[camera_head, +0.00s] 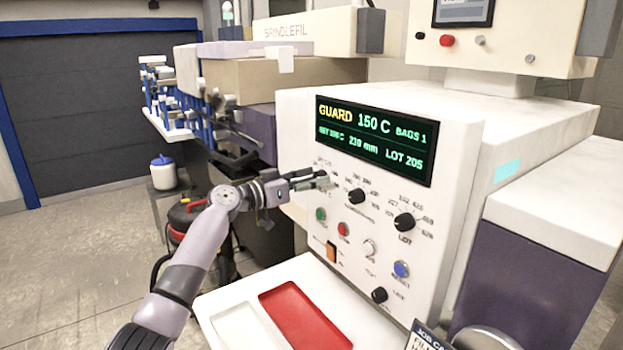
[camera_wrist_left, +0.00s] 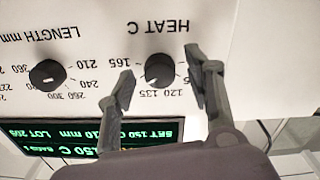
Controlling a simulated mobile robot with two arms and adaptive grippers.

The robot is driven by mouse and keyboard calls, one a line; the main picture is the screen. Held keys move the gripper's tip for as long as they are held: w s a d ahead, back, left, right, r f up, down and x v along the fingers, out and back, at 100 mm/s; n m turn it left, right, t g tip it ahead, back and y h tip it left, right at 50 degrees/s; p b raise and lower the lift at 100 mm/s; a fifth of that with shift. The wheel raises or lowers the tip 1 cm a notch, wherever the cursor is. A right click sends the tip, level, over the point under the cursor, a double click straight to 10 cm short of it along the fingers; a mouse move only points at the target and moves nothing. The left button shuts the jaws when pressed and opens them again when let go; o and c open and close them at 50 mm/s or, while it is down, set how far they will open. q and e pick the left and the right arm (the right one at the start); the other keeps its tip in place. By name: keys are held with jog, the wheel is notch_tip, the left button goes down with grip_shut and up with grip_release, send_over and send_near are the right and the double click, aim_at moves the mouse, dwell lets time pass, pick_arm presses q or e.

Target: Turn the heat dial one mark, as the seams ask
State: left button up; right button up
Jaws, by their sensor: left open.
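The heat dial (camera_wrist_left: 158,68) is a black knob under the label HEAT C, upside down in the left wrist view. Marks 120, 135 and 165 show around it; a finger covers part of the scale. In the head view the left gripper (camera_head: 326,181) is at the panel's upper left and hides the dial. The display (camera_head: 373,138) reads GUARD, 150 C, 210 mm, BAGS 1, LOT 205.
The length dial (camera_head: 356,196) and lot dial (camera_head: 404,222) are right of my gripper. Below are green (camera_head: 321,214) and red (camera_head: 343,229) buttons and an orange switch (camera_head: 331,250). A red tray (camera_head: 305,318) lies in front of the panel.

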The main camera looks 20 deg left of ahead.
pick_arm(q)
jog(key=shift+c, duration=0.6)
pick_arm(e)
jog(key=shift+s, duration=0.15)
pick_arm(q)
jog(key=shift+c, duration=0.8)
grip_shut()
pick_arm(e)
jog(key=shift+a, duration=0.3)
pick_arm(q)
jog(key=shift+n, duration=0.4)
pick_arm(e)
jog(key=shift+f, duration=0.15)
pick_arm(q)
jog(key=shift+r+n, duration=0.1)
jog(key=shift+n, duration=3.4)
pick_arm(e)
jog(key=shift+d, duration=0.25)
